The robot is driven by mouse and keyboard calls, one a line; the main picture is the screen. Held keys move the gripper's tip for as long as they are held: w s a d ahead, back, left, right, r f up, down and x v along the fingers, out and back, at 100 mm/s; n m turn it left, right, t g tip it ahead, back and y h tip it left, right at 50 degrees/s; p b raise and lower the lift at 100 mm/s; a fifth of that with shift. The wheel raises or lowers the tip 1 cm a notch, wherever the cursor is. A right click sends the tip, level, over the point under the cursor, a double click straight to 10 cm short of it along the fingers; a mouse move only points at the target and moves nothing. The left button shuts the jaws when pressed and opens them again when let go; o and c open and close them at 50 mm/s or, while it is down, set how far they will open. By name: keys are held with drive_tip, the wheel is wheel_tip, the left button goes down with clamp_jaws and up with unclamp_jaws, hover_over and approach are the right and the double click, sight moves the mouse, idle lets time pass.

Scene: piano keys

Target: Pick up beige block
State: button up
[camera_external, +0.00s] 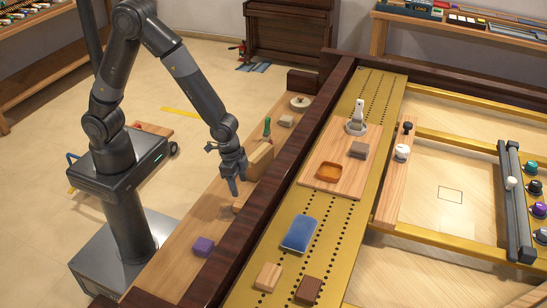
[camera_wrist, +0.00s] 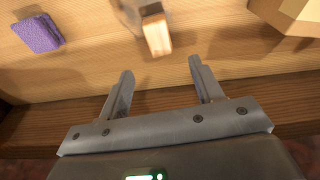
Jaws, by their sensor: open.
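My gripper (camera_external: 232,187) points down over the wooden shelf, its fingers apart with nothing between them. In the wrist view its two fingers (camera_wrist: 160,70) also stand apart. A small beige block (camera_wrist: 158,36) lies just beyond the fingertips there, roughly in line with the gap and not between them. It has a pale front face and a darker grey-brown part behind. In the external view this small block (camera_external: 238,204) is close by the fingertips and partly hidden. I cannot tell the height of the fingertips above it.
A larger wooden block (camera_external: 260,160) stands close behind the gripper. A purple block (camera_external: 203,246) lies nearer on the shelf (camera_external: 178,262). A dark wooden rail (camera_external: 262,210) runs along the right. A green-handled tool (camera_external: 267,127) and a greyish block (camera_external: 286,120) are farther back.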

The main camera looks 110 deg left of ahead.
hover_over(242, 204)
wheel_tip(242, 204, down, 5)
drive_tip(key=shift+s+r, duration=0.1)
drive_tip(key=shift+f, duration=2.75)
drive_tip(key=shift+c, duration=0.2)
drive_tip(key=c, duration=1)
